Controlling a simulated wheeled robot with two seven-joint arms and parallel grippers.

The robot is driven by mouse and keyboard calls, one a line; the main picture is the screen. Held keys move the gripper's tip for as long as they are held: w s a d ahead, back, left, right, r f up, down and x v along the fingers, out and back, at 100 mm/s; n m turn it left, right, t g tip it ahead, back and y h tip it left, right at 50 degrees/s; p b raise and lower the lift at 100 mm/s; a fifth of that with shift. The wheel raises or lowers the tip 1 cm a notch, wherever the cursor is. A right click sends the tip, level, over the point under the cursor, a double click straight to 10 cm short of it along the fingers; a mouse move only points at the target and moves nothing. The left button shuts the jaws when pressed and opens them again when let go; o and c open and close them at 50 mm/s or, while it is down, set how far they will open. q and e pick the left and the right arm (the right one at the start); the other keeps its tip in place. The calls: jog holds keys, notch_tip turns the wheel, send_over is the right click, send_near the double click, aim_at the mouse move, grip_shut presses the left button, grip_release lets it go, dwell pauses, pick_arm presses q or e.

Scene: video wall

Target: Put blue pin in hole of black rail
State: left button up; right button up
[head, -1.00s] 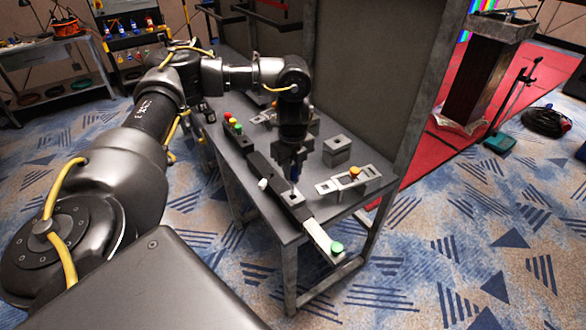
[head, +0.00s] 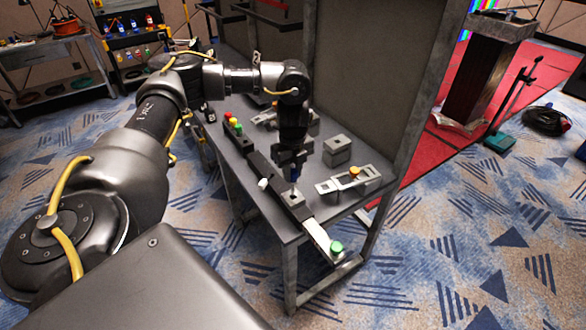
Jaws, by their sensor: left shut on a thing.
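My left gripper (head: 292,168) points down over the table and is shut on the blue pin. Only a small part of the blue pin (head: 295,176) shows below the fingers; it looks upright. The black rail (head: 266,172) lies along the table under and left of the gripper. Its raised block with a dark square hole (head: 292,198) is just in front of and below the pin. I cannot tell whether the pin touches the rail. My right gripper is not in view.
A white bar with a green knob (head: 336,247) extends from the rail's near end. A white peg (head: 263,183) is left of the rail. A grey bracket with an orange knob (head: 354,172) and a grey block (head: 337,150) stand right.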

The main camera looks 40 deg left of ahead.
aim_at(293, 183)
pick_arm(q)
jog(key=shift+f, duration=0.35)
dwell(0.3)
jog(key=shift+f+b, duration=0.3)
jog(key=shift+f, duration=0.15)
jog(key=shift+f, duration=0.2)
dwell(0.4)
jog(key=shift+f+b, duration=0.5)
jog(key=shift+f, duration=0.9)
jog(key=shift+f, duration=0.25)
jog(key=shift+f, duration=0.5)
jog(key=o, duration=1.1)
